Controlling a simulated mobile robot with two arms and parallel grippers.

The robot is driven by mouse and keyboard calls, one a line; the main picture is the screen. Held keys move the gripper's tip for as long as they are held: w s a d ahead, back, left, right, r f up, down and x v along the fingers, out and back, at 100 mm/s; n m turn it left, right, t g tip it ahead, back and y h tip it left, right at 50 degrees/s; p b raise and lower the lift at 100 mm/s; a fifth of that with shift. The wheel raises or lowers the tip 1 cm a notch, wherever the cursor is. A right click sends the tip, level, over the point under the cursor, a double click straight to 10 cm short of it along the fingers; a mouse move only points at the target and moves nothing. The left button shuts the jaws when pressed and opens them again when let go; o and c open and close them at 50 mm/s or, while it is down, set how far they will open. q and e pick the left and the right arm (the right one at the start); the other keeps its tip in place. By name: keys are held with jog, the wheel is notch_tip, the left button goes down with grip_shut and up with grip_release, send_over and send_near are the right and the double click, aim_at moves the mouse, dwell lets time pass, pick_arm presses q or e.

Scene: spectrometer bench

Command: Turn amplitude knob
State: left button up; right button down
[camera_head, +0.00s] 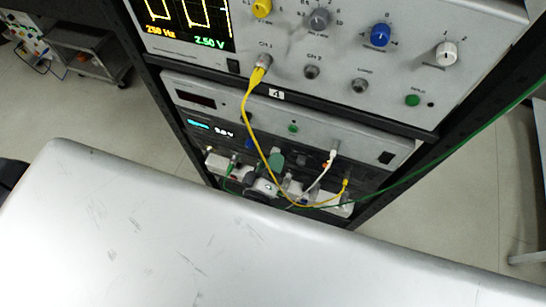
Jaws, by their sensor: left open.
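A lower instrument in the rack, with a cyan-lit display (210,130), has several small controls that are partly hidden. Among them are a blue one (250,144) and an orange one (326,164). I cannot read any label, so I cannot tell which is the amplitude knob. My left gripper (272,180) shows small and dark in front of this lower panel, just past the edge of the pale surface in front. It is open. Whether it touches a knob cannot be made out. My right gripper is not in view.
Above is an oscilloscope (420,80) with yellow, grey, blue and white knobs. A yellow cable (247,115) hangs from it past the lower panels. A green cable (440,155) crosses at right. A cart (90,52) stands at far left; floor is clear beside the rack.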

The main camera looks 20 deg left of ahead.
pick_arm(q)
jog(key=s+b, duration=0.2)
jog(key=s, duration=0.7)
jog(key=shift+a, duration=0.15)
jog(key=shift+s+f, duration=0.1)
jog(key=s+a+f+m+g+h+b, duration=0.15)
jog(key=f+m+g, duration=0.25)
jog(key=f, duration=0.7)
jog(key=s+f+m+g+h, duration=0.1)
jog(key=s+f+m+g, duration=0.3)
jog(key=f, duration=0.7)
jog(key=s+a+f+m+g+y, duration=0.1)
jog(key=s+a+f+m+g, duration=0.2)
jog(key=s+f, duration=0.5)
jog(key=s+a+f+m+g+y, duration=0.2)
jog(key=s+a+f+m+g, duration=0.1)
jog(key=s+a+f+g, duration=0.3)
notch_tip(320, 180, down, 2)
jog(key=shift+s+a+f, duration=0.2)
jog(key=shift+s+a, duration=0.4)
jog(key=shift+s, duration=0.5)
